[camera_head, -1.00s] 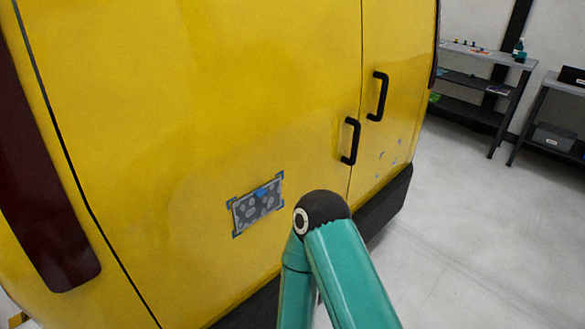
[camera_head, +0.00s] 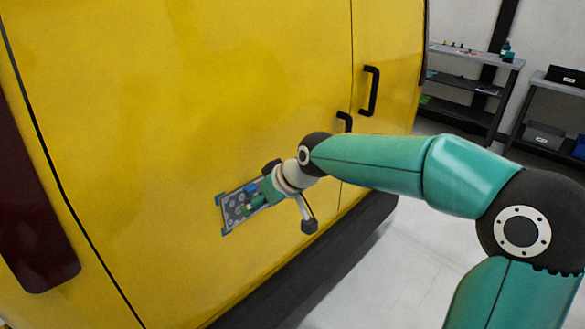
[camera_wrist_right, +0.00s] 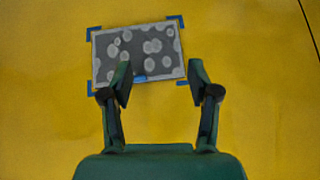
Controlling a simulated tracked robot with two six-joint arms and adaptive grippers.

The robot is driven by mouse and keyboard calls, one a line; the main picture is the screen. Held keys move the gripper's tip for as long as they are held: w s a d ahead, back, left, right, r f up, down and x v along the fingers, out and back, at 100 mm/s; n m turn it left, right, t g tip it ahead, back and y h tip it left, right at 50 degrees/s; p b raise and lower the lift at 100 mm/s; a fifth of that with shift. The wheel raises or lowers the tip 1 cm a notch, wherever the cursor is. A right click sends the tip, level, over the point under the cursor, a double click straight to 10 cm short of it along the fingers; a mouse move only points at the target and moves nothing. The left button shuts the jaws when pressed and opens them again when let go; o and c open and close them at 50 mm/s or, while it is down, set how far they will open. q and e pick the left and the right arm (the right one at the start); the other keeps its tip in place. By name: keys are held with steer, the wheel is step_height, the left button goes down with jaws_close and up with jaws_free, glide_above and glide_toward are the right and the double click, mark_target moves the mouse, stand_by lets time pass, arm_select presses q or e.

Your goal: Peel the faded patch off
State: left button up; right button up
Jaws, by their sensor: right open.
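The faded patch (camera_head: 236,208) is a grey rectangle with pale round blotches on the yellow van door. Blue corner marks frame it, and a small blue tab shows at its edge. In the right wrist view the patch (camera_wrist_right: 150,50) lies flat on the door, slightly tilted, with the blue tab (camera_wrist_right: 140,78) at its lower edge. My right gripper (camera_head: 252,199) is in front of the patch. In the wrist view my right gripper (camera_wrist_right: 160,82) is open and empty, its fingertips on either side of the tab. Contact cannot be told. My left gripper is not in view.
The yellow van door (camera_head: 180,110) fills the left and middle. Black door handles (camera_head: 371,91) stand out to the right of the patch. A dark bumper (camera_head: 310,260) runs below. Shelves (camera_head: 470,75) stand at the back right, with clear floor before them.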

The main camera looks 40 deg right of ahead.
mark_target(254, 190)
steer(key=s+d+r+t, duration=0.1)
steer(key=s+d+r, duration=0.1)
steer(key=r, duration=0.3)
steer(key=s+d+r, duration=0.2)
steer(key=r, duration=0.3)
steer(key=shift+h, duration=0.4)
steer(key=x, duration=1.6)
steer(key=shift+w+r+p, duration=0.15)
steer(key=shift+w+p, duration=0.2)
steer(key=shift+p, duration=0.05)
jaws_close()
steer(key=c, duration=0.7)
jaws_free()
steer(key=shift+a, duration=0.1)
jaws_close()
steer(key=shift+s+b, duration=0.6)
steer(key=shift+s, duration=0.15)
